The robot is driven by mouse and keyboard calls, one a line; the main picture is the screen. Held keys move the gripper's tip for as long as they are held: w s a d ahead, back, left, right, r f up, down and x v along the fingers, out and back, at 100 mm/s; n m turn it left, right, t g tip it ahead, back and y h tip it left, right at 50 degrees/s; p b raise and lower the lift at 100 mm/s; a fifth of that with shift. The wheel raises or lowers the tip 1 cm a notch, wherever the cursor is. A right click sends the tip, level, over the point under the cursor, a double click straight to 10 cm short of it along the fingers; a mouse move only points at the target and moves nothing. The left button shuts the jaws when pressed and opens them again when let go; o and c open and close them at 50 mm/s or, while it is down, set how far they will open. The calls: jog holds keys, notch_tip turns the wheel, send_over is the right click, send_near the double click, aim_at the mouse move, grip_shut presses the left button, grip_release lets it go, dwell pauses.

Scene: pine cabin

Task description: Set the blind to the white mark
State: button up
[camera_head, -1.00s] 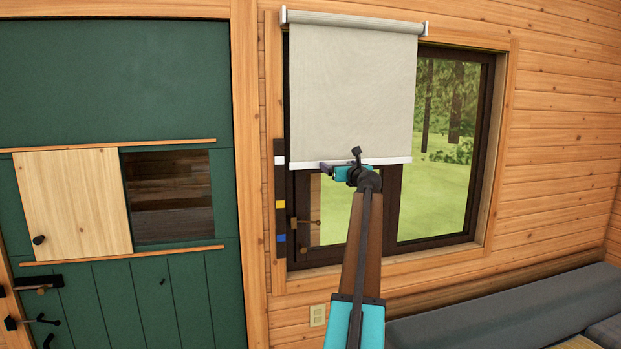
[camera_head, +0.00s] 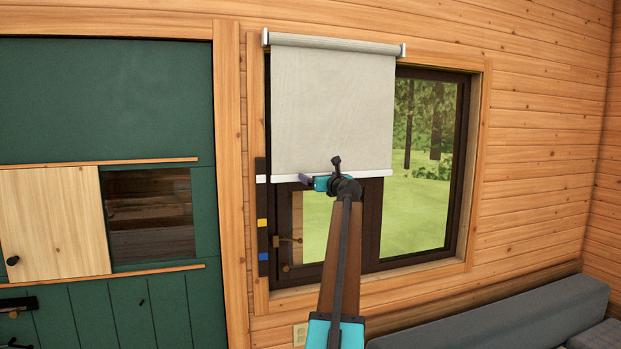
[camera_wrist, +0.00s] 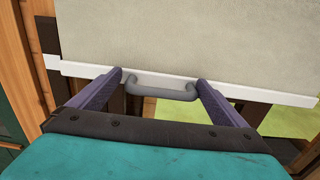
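The beige roller blind (camera_head: 333,110) hangs over the left part of the window. Its white bottom bar (camera_head: 292,179) is about level with the white mark (camera_head: 261,179) on the dark strip at left. The wrist view also shows the bar (camera_wrist: 255,94) almost in line with the white mark (camera_wrist: 50,62). A grey U-shaped handle (camera_wrist: 160,92) is on the bar. My gripper (camera_wrist: 161,80) is open, its purple fingers spread with one tip close by each end of the handle. Whether they touch it I cannot tell. In the head view my gripper (camera_head: 308,180) is at the bar.
The dark strip (camera_head: 262,205) also carries a yellow mark (camera_head: 262,223) and a blue mark (camera_head: 263,257) lower down. A green door (camera_head: 100,95) with a wooden sliding panel (camera_head: 52,222) is at left. A grey bench cushion (camera_head: 500,318) lies below the window at right.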

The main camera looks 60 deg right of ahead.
jog(key=shift+s+f, duration=0.1)
jog(key=shift+s+a, duration=0.15)
jog(key=b+v, duration=0.5)
jog(key=v, duration=0.8)
jog(key=shift+a+r, duration=0.2)
jog(key=shift+a, duration=0.1)
dwell(0.4)
